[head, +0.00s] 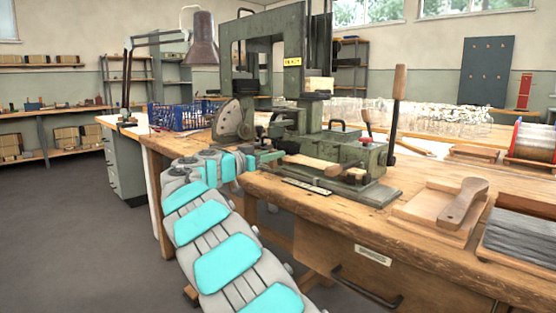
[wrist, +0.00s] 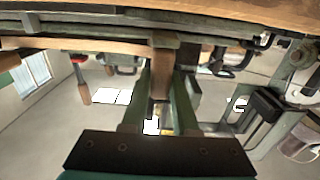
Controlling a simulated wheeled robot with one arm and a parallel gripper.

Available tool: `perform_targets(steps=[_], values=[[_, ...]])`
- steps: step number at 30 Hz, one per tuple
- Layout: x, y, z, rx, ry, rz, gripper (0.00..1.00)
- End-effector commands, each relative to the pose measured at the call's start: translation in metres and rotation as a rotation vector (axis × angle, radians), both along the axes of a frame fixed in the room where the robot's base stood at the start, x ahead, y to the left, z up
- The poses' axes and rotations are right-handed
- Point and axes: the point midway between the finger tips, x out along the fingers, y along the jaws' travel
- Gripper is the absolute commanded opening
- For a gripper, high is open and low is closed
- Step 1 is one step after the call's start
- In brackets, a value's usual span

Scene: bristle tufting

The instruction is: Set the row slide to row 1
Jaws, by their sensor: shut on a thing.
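The green tufting machine (head: 300,130) stands on the wooden bench. My gripper (head: 274,157) reaches in from the left at the machine's front, low by its carriage. In the wrist view my gripper's two green fingers (wrist: 163,85) are shut on a wooden handle (wrist: 161,72). The handle meets a wooden bar (wrist: 100,46) under the green rails. I take this handle to be the row slide's, but the join is partly hidden. A pale marked scale plate (head: 307,187) lies at the machine's front edge; its marks are too small to read.
A tall lever with a wooden grip (head: 398,90) rises at the machine's right. A wooden tray with a paddle (head: 462,203) and a box of grey bristle (head: 520,240) stand further right. A blue crate (head: 180,116) is behind my arm. The bench edge is close below my gripper.

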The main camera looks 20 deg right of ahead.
Motion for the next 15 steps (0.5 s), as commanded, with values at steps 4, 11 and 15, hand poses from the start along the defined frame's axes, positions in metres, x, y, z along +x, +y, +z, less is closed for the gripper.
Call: perform_targets(steps=[4,11,15], values=[[0.0045,0.0022,0.0011,0.001,-0.002,0.002,0.0],[0.0054,0.0027,0.0011,0.001,-0.001,0.002,0.0],[0.0054,0.0026,0.0008,0.002,0.0,0.002,0.3]])
